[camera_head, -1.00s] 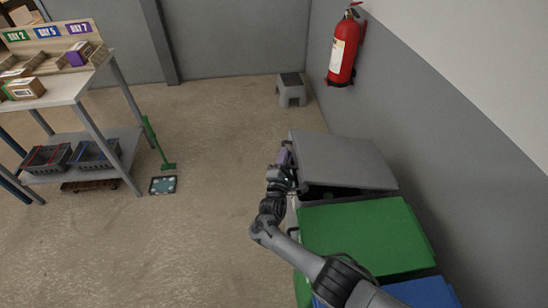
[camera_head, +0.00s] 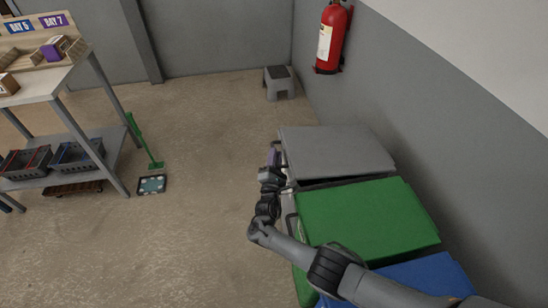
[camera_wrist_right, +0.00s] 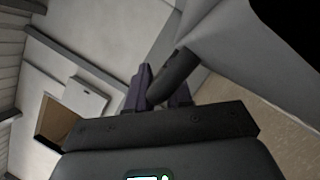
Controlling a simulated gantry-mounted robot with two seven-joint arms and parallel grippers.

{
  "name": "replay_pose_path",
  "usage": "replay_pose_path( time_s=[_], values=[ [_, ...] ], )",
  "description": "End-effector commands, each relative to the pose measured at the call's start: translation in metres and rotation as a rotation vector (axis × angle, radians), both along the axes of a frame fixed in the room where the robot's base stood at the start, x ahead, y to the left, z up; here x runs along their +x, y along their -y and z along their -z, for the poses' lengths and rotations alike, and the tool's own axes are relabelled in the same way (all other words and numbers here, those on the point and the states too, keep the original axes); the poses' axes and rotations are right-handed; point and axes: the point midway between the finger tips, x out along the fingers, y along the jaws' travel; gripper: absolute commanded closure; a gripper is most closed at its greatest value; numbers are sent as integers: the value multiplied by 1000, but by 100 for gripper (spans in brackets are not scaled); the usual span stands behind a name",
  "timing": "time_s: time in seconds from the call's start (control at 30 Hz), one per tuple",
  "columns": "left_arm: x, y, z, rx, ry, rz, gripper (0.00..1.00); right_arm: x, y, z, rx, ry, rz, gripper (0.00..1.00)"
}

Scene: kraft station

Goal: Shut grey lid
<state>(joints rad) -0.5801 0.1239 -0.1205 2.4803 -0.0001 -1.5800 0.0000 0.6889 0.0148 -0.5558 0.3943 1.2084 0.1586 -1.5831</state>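The grey lid (camera_head: 340,150) is on the far bin, behind the green one, in the head view. It lies nearly flat, with a narrow dark gap along its near edge. My right gripper (camera_head: 273,157) is at the lid's left edge. In the right wrist view, its purple fingers (camera_wrist_right: 160,90) are on either side of a dark bar handle (camera_wrist_right: 178,68), which looks held between them. The grey lid (camera_wrist_right: 225,40) fills the upper right there. The exact finger contact is partly hidden. My left gripper is not in view.
A green lid (camera_head: 365,218) and a blue lid (camera_head: 425,280) are nearer, under and beside my right arm. A fire extinguisher (camera_head: 330,40) hangs on the wall. A grey step stool (camera_head: 279,83) stands behind.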

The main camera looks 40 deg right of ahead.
Motion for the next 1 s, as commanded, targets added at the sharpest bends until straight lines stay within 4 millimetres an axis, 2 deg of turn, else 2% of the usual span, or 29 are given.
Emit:
replay_pose_path(
  time_s=[0.27,0.43,0.73,1.0],
  values=[
    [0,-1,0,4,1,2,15,0,0,0,0,1,1,75],
    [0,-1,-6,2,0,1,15,-7,-6,2,0,-1,-1,75],
    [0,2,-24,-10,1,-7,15,-42,-38,13,1,-2,-1,75],
    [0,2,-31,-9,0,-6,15,-69,-62,25,2,-1,0,75]
  ],
)
